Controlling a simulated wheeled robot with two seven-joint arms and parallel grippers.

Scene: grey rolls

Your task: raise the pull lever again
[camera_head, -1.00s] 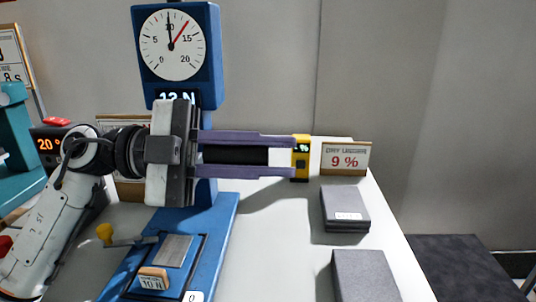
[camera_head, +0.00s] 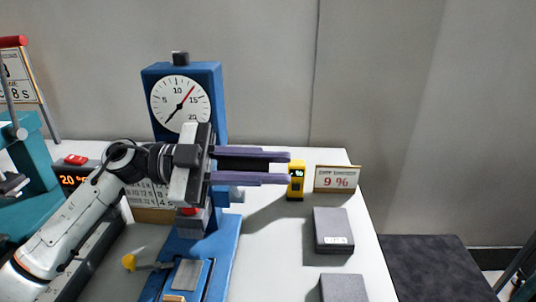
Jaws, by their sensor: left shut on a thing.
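The blue tester (camera_head: 217,95) stands upright on the table, with a round dial (camera_head: 180,104) on its front. My left gripper (camera_head: 289,166) is in front of the tester's column, below the dial, its purple fingers pointing right. It is shut on a black bar (camera_head: 248,164) lying lengthwise between the fingers. The bar looks like the handle of the pull lever, but its joint to the tester is hidden behind my gripper. A yellow-knobbed crank (camera_head: 130,262) sits low at the left of the tester's base. My right gripper is not in view.
A yellow meter (camera_head: 296,188) and a 9 % sign (camera_head: 337,178) stand just beyond the fingertips. Grey blocks (camera_head: 333,230) lie on the table's right side. A teal device (camera_head: 30,165) and a 20-degree display (camera_head: 75,176) are at left. The wall is behind.

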